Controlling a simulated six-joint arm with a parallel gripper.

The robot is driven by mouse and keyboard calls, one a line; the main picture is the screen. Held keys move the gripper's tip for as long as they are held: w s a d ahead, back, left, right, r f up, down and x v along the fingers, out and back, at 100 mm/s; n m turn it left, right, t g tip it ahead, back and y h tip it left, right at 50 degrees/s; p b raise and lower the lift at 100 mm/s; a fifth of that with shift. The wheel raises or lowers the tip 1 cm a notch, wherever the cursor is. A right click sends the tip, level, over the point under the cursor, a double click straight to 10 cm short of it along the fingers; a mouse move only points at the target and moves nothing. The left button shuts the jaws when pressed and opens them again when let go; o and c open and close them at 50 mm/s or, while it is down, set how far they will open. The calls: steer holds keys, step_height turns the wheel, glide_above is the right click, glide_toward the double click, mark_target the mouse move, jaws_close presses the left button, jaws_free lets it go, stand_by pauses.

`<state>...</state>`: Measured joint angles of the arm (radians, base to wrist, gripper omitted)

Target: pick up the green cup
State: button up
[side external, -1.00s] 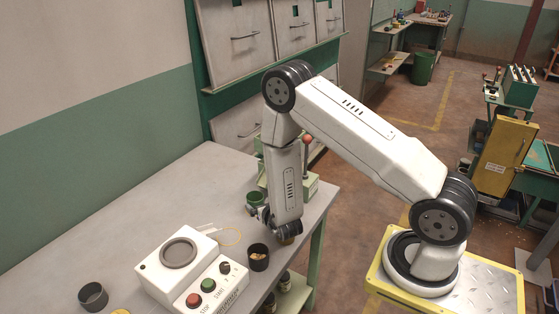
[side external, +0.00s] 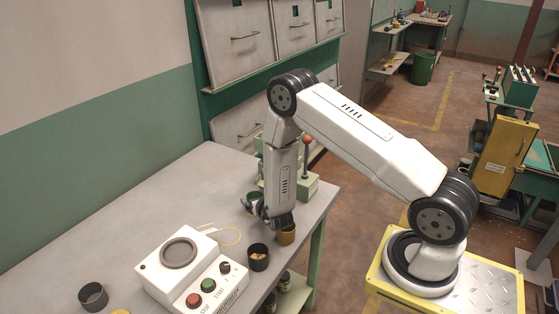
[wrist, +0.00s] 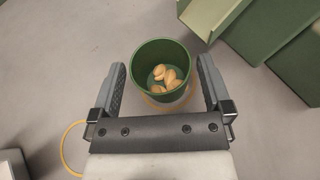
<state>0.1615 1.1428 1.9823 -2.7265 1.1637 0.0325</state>
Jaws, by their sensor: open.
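The green cup (wrist: 161,50) stands upright in the wrist view with several tan nuts (wrist: 165,77) in it. My gripper (wrist: 160,72) is open, with one finger on each side of the cup's near part and gaps between fingers and wall. In the side view the green cup (side external: 254,197) stands on the table (side external: 150,215), and my gripper (side external: 262,208) is low beside it. The fingertips are small and partly hidden there.
A dark cup with nuts (side external: 258,262) and a yellowish cup (side external: 287,237) stand near the table's front edge. A white control box (side external: 190,268) is to the left. A green hopper machine (side external: 300,185) stands close behind my gripper.

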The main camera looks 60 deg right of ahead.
stand_by(0.4)
steer(key=c, duration=1.3)
steer(key=shift+r, duration=0.2)
steer(key=shift+r, duration=0.5)
steer(key=a, duration=0.4)
steer(key=shift+f, duration=0.1)
step_height(320, 180, up, 14)
steer(key=shift+f, duration=0.1)
